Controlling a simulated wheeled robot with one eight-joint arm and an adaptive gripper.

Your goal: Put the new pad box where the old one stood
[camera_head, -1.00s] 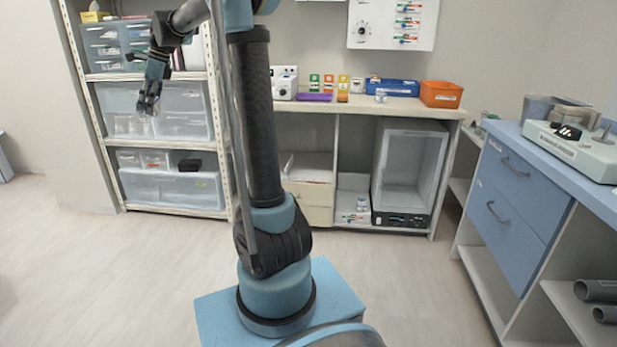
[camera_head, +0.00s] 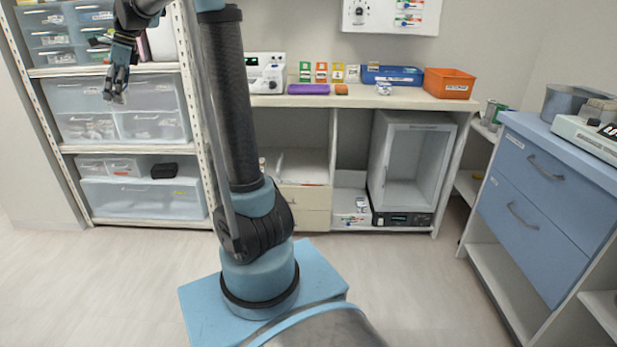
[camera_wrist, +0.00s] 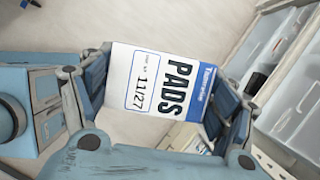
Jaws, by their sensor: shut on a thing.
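My gripper (camera_wrist: 160,88) is shut on a white pad box (camera_wrist: 165,80) with a blue band, marked "PADS" and "11/27", in the wrist view. The box is tilted between the fingers. In the head view my gripper (camera_head: 117,90) hangs at upper left, in front of the shelf rack; the box there is too small to make out clearly. The counter (camera_head: 420,98) holds several small items, including a small white-and-blue item (camera_head: 383,88). I cannot tell whether an old pad box stands among them.
The counter also bears a white device (camera_head: 265,72), a purple item (camera_head: 308,89), a blue tray (camera_head: 392,75) and an orange bin (camera_head: 449,83). A rack with clear bins (camera_head: 140,195) stands left, a blue drawer cabinet (camera_head: 535,200) right. The floor (camera_head: 120,280) between is clear.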

